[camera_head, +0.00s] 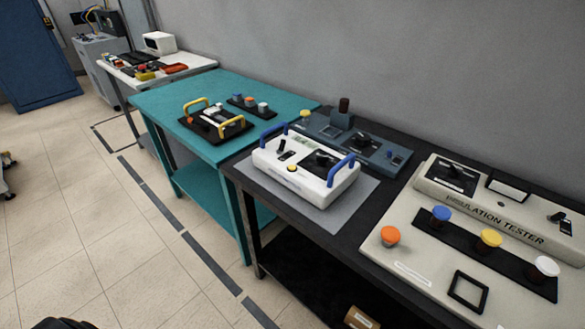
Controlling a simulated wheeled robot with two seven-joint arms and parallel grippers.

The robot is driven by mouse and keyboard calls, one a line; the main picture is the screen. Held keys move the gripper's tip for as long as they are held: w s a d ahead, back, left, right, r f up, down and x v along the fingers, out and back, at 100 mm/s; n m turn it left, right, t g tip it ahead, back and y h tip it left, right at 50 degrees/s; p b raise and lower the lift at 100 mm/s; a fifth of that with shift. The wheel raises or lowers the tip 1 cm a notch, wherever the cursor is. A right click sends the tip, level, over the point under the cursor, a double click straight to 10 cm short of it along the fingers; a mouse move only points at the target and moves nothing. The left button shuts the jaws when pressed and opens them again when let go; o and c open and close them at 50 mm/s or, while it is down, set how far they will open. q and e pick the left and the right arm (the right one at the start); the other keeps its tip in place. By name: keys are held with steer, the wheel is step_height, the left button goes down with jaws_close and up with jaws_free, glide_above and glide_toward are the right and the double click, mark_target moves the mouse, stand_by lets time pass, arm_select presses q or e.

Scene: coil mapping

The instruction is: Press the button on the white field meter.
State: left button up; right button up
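A white boxy device with two blue handles, which looks like the white field meter (318,190), sits on a grey mat (352,216) on the black table. Neither of my grippers can be made out in the head view, and nothing touches the meter.
The beige insulation tester (500,215) with coloured knobs fills the table's right side. A grey-blue device (385,152) stands behind the meter. A teal table (165,103) with a yellow-handled black tray (218,128) adjoins at left. The tiled floor (90,230) at left is open.

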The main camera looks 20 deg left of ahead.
arm_select(q)
jaws_close()
steer(key=shift+a, duration=0.1)
stand_by(1.7)
